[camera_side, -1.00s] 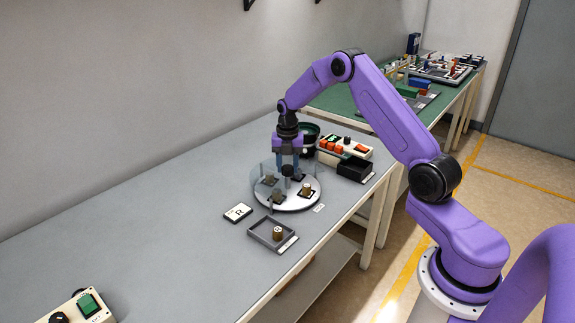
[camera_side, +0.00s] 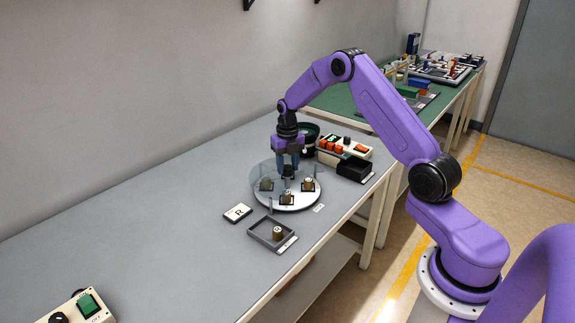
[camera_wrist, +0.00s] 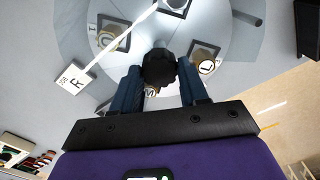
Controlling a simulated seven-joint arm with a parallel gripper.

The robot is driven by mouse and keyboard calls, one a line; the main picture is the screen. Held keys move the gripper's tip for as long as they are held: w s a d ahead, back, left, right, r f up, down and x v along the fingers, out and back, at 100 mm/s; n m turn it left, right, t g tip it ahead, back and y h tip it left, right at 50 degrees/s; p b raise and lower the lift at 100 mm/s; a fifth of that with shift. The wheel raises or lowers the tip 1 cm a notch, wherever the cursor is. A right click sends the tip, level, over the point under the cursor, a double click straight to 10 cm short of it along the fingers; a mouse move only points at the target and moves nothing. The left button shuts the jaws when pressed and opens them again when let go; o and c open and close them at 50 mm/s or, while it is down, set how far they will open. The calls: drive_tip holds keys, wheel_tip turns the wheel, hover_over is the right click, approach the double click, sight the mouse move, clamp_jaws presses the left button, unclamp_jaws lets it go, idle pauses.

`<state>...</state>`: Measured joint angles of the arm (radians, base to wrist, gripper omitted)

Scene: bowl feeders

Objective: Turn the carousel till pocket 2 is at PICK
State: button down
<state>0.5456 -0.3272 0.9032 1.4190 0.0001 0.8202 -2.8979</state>
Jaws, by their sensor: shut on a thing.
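The carousel (camera_side: 302,203) is a pale round disc on the grey bench, with dark square pockets around its rim. Its black centre knob (camera_wrist: 158,68) sits between my blue fingers in the wrist view. My gripper (camera_side: 288,171) points down over the disc's middle and is shut on that knob. In the wrist view a brass piece marked U (camera_wrist: 108,38) and one marked L (camera_wrist: 207,66) sit in pockets. Another lettered piece is partly hidden by the knob and fingers. A small label (camera_side: 319,208) lies at the disc's front right, too small to read. I cannot tell which pocket is 2.
A grey tray (camera_side: 258,239) holding a brass piece stands in front of the disc. A white card (camera_side: 238,213) lies to its left. A black box (camera_side: 354,167) and a button panel (camera_side: 345,147) stand to the right. The bench's left is mostly clear.

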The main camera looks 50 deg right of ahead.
drive_tip(key=shift+r+n, duration=0.1)
drive_tip(key=shift+n, duration=0.4)
idle(0.3)
drive_tip(key=c, duration=0.6)
unclamp_jaws()
wheel_tip(320, 180, up, 17)
drive_tip(key=shift+r, duration=0.2)
